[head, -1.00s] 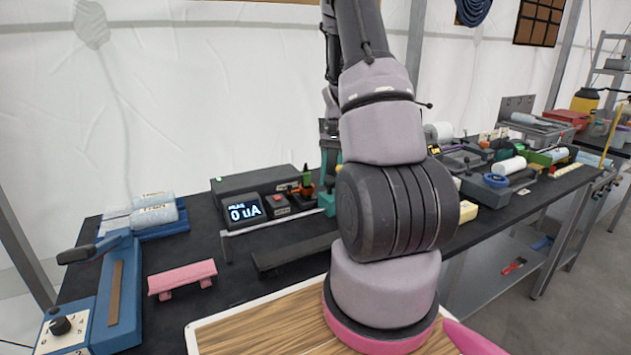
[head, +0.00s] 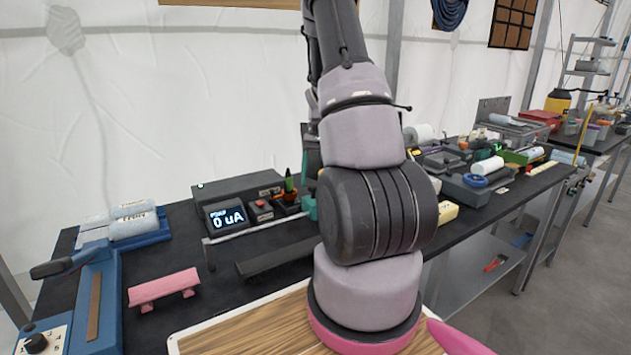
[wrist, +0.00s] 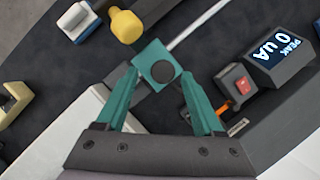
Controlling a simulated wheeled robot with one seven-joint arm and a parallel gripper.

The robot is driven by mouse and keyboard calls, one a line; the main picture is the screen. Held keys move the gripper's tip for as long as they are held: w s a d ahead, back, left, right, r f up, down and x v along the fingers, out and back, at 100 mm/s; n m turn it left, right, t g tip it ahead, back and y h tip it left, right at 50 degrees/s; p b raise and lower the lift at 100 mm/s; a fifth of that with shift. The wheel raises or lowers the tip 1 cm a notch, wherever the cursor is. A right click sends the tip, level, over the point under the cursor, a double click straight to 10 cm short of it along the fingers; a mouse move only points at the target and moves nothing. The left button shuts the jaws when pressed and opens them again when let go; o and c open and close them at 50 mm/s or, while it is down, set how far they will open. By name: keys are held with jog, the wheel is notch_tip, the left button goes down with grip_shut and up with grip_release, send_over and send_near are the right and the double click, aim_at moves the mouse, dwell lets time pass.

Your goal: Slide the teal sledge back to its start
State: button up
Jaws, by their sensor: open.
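The teal sledge (wrist: 156,62) is a square block with a dark round knob on top, seen in the wrist view. My gripper (wrist: 158,78) has its two teal fingers spread apart, with the sledge in front of and between the fingertips. I cannot tell whether either finger touches it. A thin pale rail (wrist: 198,25) runs from the sledge toward the upper right of the wrist view. In the head view a small teal part (head: 309,207) shows left of my arm; I cannot tell whether it is sledge or finger. My arm hides most of that area.
A meter (wrist: 280,50) reading 0 uA and a red-button box (wrist: 238,87) stand close to the right finger in the wrist view. A yellow knob (wrist: 126,27) is just beyond the sledge. In the head view a pink bar (head: 163,287) lies on the dark bench.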

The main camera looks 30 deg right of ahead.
jog(key=v, duration=1)
